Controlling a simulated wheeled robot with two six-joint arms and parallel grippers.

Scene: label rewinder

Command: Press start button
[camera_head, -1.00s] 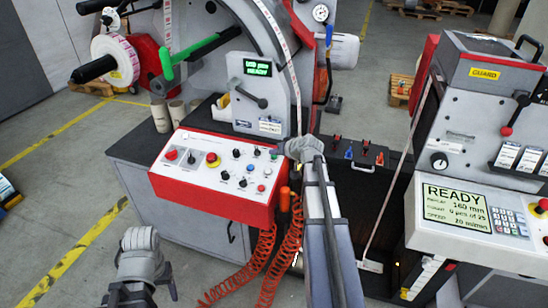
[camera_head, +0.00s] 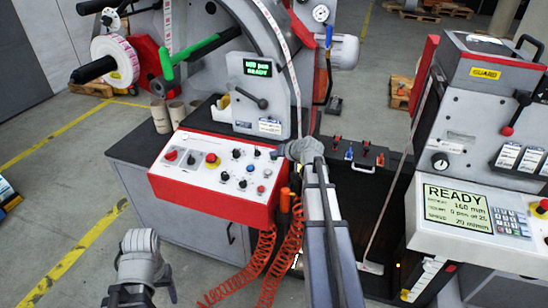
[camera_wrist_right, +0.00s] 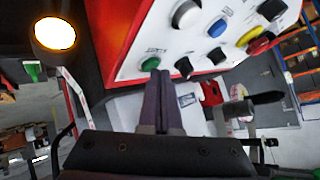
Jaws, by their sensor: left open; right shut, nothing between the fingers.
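The start button is a green push button (camera_wrist_right: 150,63) near the edge of the white panel in the right wrist view. The red-edged control panel (camera_head: 217,176) stands at centre left in the head view. My right gripper (camera_wrist_right: 164,76) is shut and empty, its fingertips just beside the green button; I cannot tell whether they touch it. In the head view, my right gripper (camera_head: 280,153) is at the panel's right end and partly hides that corner. My left gripper (camera_head: 140,250) is open, low in front of the panel and clear of it.
Other knobs and buttons, including a yellow-collared red one (camera_head: 211,160), crowd the panel. Orange coiled hoses (camera_head: 268,265) hang below it. A display (camera_head: 257,68) reads READY. A second machine's panel (camera_head: 470,215) stands at right.

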